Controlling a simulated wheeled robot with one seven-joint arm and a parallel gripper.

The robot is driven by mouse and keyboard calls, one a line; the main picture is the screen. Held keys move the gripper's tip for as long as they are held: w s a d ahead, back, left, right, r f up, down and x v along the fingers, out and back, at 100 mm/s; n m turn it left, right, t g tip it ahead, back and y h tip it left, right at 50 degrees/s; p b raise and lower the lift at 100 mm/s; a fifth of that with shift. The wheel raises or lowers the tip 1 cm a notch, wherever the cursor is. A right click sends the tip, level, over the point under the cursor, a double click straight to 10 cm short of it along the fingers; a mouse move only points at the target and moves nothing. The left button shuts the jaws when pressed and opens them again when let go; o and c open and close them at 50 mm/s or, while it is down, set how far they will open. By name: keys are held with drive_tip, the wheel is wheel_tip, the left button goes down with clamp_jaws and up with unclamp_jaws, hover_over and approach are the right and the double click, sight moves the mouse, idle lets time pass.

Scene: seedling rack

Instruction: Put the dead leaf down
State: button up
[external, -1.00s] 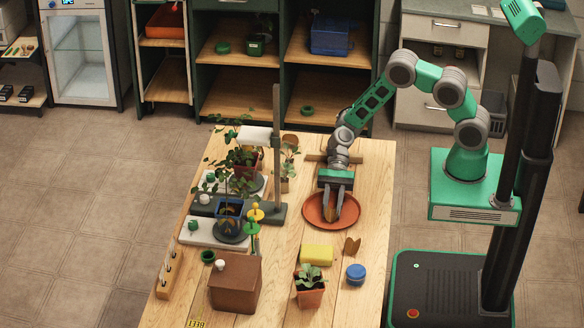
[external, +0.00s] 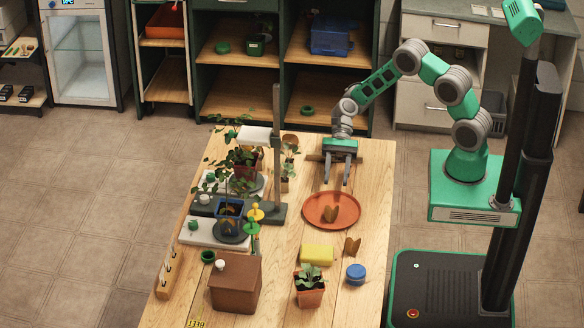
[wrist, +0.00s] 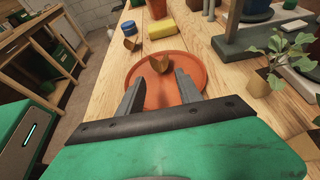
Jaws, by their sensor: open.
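A brown dead leaf (external: 330,213) rests on the round terracotta saucer (external: 350,218) near the middle of the table. In the wrist view the leaf (wrist: 158,64) sits towards the far part of the saucer (wrist: 190,68), beyond my fingertips. My gripper (external: 336,182) is open and empty, above and behind the saucer in the external view, apart from the leaf. A second brown leaf (external: 352,246) stands on the bare wood in front of the saucer, near the yellow sponge.
A yellow sponge (external: 317,254), a blue jar (external: 356,274) and a potted seedling (external: 310,292) stand in front of the saucer. A brown box (external: 235,283) is at the front left. The plant rack with a lamp post (external: 276,150) stands left. The table's right edge strip is clear.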

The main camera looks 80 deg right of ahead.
drive_tip(key=shift+d+r, duration=0.2)
drive_tip(key=shift+d, duration=0.3)
drive_tip(key=shift+a+r+n+h, duration=0.1)
drive_tip(key=shift+r+n+h, duration=0.15)
drive_tip(key=shift+n+h, duration=0.3)
drive_tip(key=shift+a+r+n+h, duration=0.1)
drive_tip(key=shift+r+n+h, duration=0.1)
drive_tip(key=shift+n+h, duration=0.35)
drive_tip(key=s+d+r+n+t+h, duration=0.3)
drive_tip(key=s+d+r+n+h, duration=0.5)
drive_tip(key=n, duration=0.8)
drive_tip(key=s+d+h, duration=0.3)
drive_tip(key=s, duration=0.2)
drive_tip(key=shift+s+r, duration=0.15)
drive_tip(key=shift+s, duration=0.25)
drive_tip(key=shift+o, duration=0.6)
